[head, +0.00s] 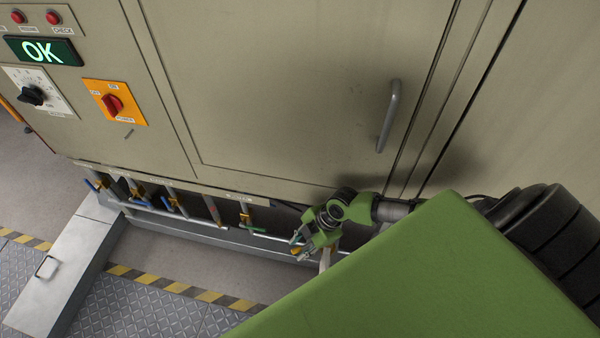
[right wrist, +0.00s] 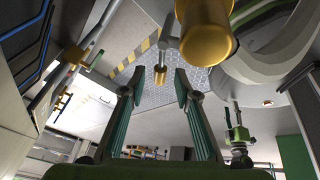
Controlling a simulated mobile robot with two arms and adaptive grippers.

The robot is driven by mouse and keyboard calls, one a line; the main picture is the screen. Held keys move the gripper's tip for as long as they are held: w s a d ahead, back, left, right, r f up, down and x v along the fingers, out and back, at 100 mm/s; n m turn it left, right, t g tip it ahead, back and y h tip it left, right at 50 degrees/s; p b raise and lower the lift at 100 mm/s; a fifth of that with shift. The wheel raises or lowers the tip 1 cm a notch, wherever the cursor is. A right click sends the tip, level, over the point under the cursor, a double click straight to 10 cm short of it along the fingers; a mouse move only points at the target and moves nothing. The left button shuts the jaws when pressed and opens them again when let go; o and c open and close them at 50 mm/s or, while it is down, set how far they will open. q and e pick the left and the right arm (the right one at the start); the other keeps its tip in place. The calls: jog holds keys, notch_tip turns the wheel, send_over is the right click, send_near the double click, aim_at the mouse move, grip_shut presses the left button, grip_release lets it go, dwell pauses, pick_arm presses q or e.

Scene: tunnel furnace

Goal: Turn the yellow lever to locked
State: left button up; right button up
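My right gripper (head: 302,242) is green and reaches down to the low row of pipes and valves under the cabinet. In the right wrist view its two fingers (right wrist: 158,88) stand apart, with a visible gap. A small yellow piece (head: 297,251) shows beside the fingertips in the head view; I cannot tell whether it is the yellow lever. The right wrist view shows a small yellow cylinder (right wrist: 160,74) between the fingertips as seen, and a larger gold-yellow cylinder (right wrist: 205,36) closer above. Contact with either cannot be made out. The lever's position is hidden. My left gripper is not in view.
Several valves with blue handles and one with a green handle (head: 251,229) line the pipes left of the gripper. The beige cabinet door (head: 300,80) with its grey handle (head: 388,116) stands above. A metal step cover (head: 65,265) lies at lower left.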

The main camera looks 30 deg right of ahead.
aim_at(300, 248)
notch_tip(300, 248, up, 10)
dwell(0.6)
